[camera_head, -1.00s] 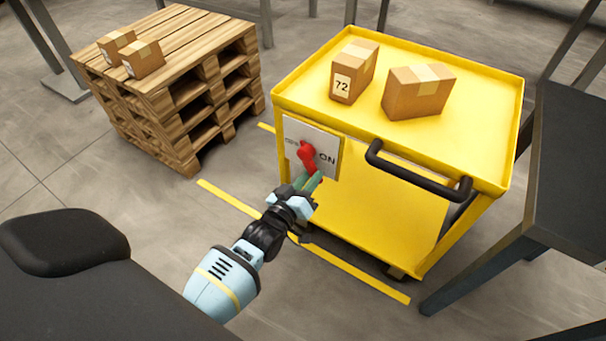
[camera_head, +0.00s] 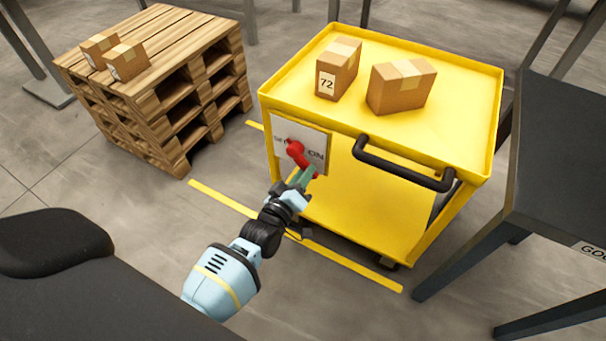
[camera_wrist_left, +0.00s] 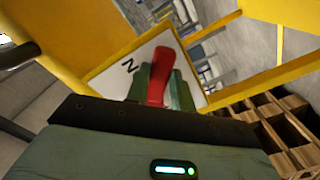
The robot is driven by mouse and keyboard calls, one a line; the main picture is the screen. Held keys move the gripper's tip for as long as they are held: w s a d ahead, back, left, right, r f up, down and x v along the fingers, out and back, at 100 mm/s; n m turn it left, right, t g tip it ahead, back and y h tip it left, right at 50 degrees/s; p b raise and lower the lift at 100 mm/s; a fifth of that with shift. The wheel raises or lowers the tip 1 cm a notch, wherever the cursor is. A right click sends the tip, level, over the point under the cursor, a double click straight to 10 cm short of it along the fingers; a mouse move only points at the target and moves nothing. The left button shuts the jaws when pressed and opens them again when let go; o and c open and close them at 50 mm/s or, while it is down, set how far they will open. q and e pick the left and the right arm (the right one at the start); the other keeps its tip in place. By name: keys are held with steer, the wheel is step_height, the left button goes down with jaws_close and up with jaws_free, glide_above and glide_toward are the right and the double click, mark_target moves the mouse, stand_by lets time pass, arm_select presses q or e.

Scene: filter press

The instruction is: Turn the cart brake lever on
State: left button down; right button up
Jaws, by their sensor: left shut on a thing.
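The red brake lever (camera_head: 298,154) sits on a white plate (camera_head: 316,141) on the yellow cart's (camera_head: 365,212) side. The word ON shows on the plate, right of the lever's hub; the other label is partly hidden. The lever slants down and right from its hub, below ON. My left gripper (camera_head: 304,179) is at the lever's lower end. In the left wrist view the red lever (camera_wrist_left: 159,76) stands between the green fingers of my left gripper (camera_wrist_left: 160,88), which is shut on it. The letter N shows beside it on the white plate (camera_wrist_left: 112,80). My right gripper is not in view.
Two cardboard boxes (camera_head: 338,68) (camera_head: 401,87) stand on the cart's top. A black handle (camera_head: 405,170) juts from the cart, right of the plate. A wooden pallet stack (camera_head: 168,85) stands at left, a dark table (camera_head: 560,160) at right. Yellow floor lines (camera_head: 225,197) run beside the cart.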

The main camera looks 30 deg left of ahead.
arm_select(q)
steer(key=c, duration=1.2)
jaws_free()
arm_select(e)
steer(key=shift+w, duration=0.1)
arm_select(q)
steer(key=s+p, duration=0.2)
steer(key=s, duration=0.5)
steer(key=shift+s, duration=0.4)
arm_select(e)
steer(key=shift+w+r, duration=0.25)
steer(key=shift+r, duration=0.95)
arm_select(q)
steer(key=shift+a, duration=0.1)
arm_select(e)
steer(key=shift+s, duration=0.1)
